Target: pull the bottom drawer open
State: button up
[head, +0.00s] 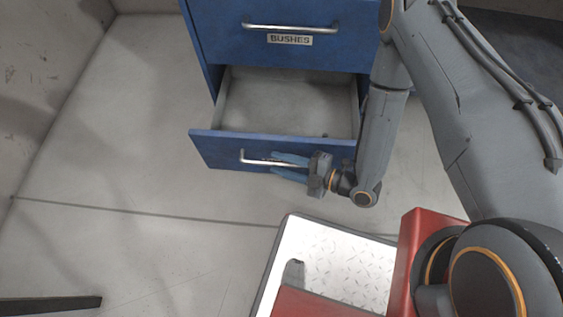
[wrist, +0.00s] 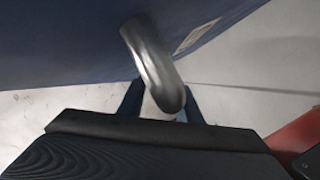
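The blue bottom drawer (head: 225,150) is pulled out from the blue cabinet (head: 225,45), and its grey, empty-looking inside shows in the head view. Its silver bar handle (head: 250,161) is on the front face. My gripper (head: 275,164) is at the right part of this handle, with its two blue fingers spread apart. In the wrist view the handle (wrist: 150,65) runs between the fingers (wrist: 160,98). A gap shows beside the bar, and I see no firm grip on it. The gripper body hides the handle's right end.
The drawer above, with a "BUSHES" label (head: 290,39) and its own handle (head: 290,28), is shut. Clear pale floor (head: 130,150) lies left of and in front of the cabinet. A wall (head: 40,80) stands at the far left.

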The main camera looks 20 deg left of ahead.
jog(key=shift+p+v, duration=1)
jog(key=shift+v, duration=2.9)
jog(key=shift+s, duration=0.1)
